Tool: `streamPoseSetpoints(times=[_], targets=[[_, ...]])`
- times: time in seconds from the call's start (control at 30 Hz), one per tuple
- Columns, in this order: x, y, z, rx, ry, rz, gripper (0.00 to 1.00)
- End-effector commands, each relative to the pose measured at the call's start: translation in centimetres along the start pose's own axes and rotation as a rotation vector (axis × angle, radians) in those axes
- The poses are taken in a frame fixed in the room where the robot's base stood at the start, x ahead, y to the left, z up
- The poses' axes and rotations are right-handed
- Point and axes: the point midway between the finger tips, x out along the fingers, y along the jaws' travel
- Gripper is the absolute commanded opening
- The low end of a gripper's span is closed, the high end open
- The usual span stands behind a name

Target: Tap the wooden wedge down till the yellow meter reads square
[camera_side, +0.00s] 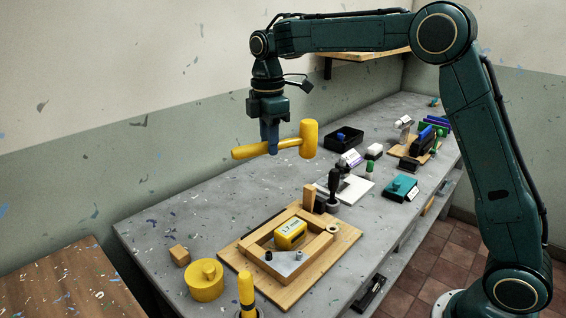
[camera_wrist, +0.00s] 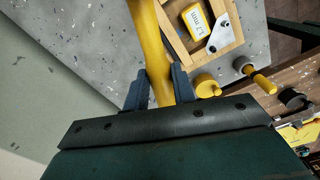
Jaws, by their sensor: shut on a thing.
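My gripper (camera_side: 270,147) is shut on the handle of a yellow mallet (camera_side: 309,139) and holds it well above the bench. In the wrist view the handle passes between the fingers of my gripper (camera_wrist: 158,86), and the mallet's head is out of frame. The yellow meter (camera_side: 290,235) lies inside a wooden frame (camera_side: 262,233) on a wooden board, and its display appears to read 1.7 mm. The meter also shows in the wrist view (camera_wrist: 195,20). An upright wooden piece, apparently the wedge (camera_side: 309,196), stands at the frame's far corner, below the mallet's head and apart from it.
A black-handled tool (camera_side: 333,187) stands just behind the frame. A yellow round pot (camera_side: 205,281), a small wooden block (camera_side: 179,255) and a yellow-handled tool (camera_side: 247,290) stand at the near side. A black tray (camera_side: 344,138) and several small items lie farther back. The bench's left part is clear.

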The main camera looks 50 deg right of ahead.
Motion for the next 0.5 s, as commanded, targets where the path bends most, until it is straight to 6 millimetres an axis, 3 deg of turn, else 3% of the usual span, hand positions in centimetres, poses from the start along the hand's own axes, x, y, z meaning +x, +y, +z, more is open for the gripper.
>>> streamPoseSetpoints(times=[0.13,0.5], targets=[[-0.52,-0.31,0.93,0.02,0.0,0.0,0.0],[-0.57,-0.33,0.97,0.021,0.0,0.0,0.0]])
